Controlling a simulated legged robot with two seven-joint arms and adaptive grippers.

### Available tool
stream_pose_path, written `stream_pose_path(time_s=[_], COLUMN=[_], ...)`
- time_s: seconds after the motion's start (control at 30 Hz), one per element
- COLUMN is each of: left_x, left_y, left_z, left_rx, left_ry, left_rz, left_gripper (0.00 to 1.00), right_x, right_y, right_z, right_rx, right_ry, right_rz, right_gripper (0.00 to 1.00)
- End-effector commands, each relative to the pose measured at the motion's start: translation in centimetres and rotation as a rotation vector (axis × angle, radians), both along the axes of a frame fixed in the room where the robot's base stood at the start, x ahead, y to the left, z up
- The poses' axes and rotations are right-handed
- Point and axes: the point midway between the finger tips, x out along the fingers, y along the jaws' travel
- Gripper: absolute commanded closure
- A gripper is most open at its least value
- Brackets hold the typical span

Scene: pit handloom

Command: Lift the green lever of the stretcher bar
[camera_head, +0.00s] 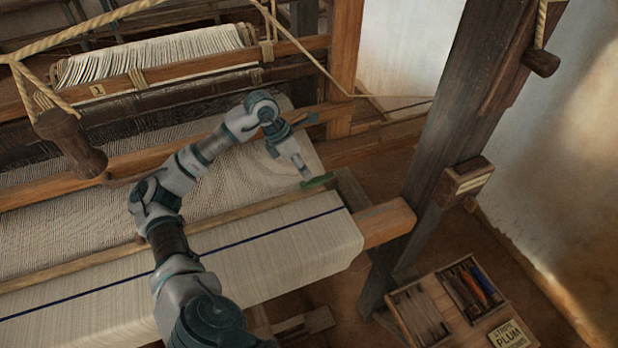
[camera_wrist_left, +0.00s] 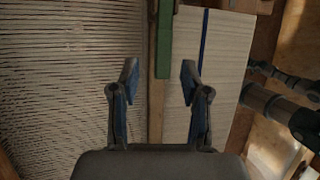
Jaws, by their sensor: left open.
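The green lever (camera_head: 318,181) lies at the right end of the thin wooden stretcher bar (camera_head: 90,260), which runs across the cloth. In the left wrist view the green lever (camera_wrist_left: 164,45) lies along the stretcher bar (camera_wrist_left: 157,105). My left gripper (camera_head: 304,172) is right at the lever in the head view, pointing down. In the wrist view the left gripper (camera_wrist_left: 159,75) has its fingers spread, one on each side of the bar's line, with nothing between them held. My right gripper is not in view.
The cloth beam (camera_head: 386,222) sticks out right of the rolled cloth (camera_head: 270,255). A dark post (camera_head: 435,130) stands to the right. A wooden tray (camera_head: 412,320) with tools is at lower right. Ropes and a wooden handle (camera_head: 70,142) hang at upper left.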

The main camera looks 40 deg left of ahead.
Motion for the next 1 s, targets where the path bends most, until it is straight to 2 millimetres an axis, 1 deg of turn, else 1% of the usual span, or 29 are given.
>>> stream_pose_path(time_s=[0.03,0.1,0.3,0.63,0.67,0.7,0.77,0.8,0.83,1.0], left_x=[0.2,0.5,1.1,1.1,1.1,1.1,1.1,1.2,1.2,1.2], left_y=[-0.4,-0.8,-1.4,-1.6,-1.5,-1.5,-1.5,-1.5,-1.5,-1.5], left_z=[-1.0,-2.0,-3.8,-4.1,-4.1,-4.1,-4.1,-4.1,-4.1,-4.1], left_rx=[0.0,0.0,-0.001,0.0,0.0,0.0,0.0,0.0,0.0,0.0], left_ry=[0.003,0.003,0.0,-0.001,-0.001,-0.001,-0.001,-0.001,-0.001,-0.001], left_rz=[-0.002,-0.002,-0.001,-0.001,-0.001,-0.001,-0.001,0.0,0.0,0.0], left_gripper=[0.54,0.54,0.54,0.54,0.61,0.71,0.86,0.96,1.0,1.0], right_x=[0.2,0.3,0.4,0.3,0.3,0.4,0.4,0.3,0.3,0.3], right_y=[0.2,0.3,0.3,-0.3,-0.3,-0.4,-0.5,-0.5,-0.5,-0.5], right_z=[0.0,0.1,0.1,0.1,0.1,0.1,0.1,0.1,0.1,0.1], right_rx=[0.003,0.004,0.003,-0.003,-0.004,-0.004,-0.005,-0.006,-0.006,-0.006], right_ry=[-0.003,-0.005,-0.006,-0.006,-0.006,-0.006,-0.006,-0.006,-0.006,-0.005], right_rz=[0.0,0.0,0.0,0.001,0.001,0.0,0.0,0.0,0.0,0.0], right_gripper=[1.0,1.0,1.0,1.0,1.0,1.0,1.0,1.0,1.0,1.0])
